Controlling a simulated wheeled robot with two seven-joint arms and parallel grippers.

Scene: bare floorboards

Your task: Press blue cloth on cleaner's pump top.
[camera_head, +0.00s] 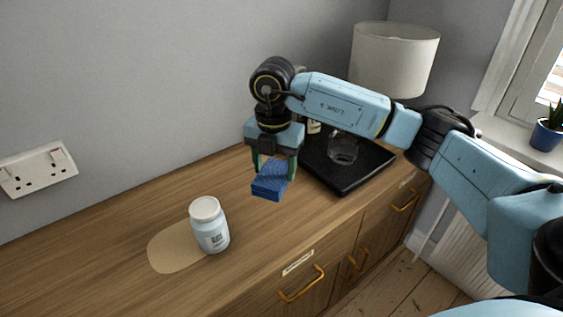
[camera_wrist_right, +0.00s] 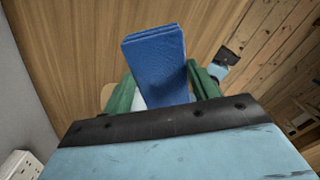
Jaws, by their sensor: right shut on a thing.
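My right gripper (camera_head: 274,168) points down over the wooden cabinet top and is shut on a folded blue cloth (camera_head: 269,187). In the right wrist view the cloth (camera_wrist_right: 157,62) sits between the green fingers of the gripper (camera_wrist_right: 160,92). The cleaner (camera_head: 210,226), a pale bottle with a white round top (camera_head: 204,207) and a dark-lettered label, stands upright on a tan oval mat (camera_head: 170,250). The cloth is to the right of the bottle and apart from it.
A black tray (camera_head: 342,186) with a clear glass (camera_head: 343,148) lies behind and right of the cloth. A white lamp (camera_head: 394,58) stands at the back. The cabinet top left of the bottle is clear. A wall socket (camera_head: 38,170) is at left.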

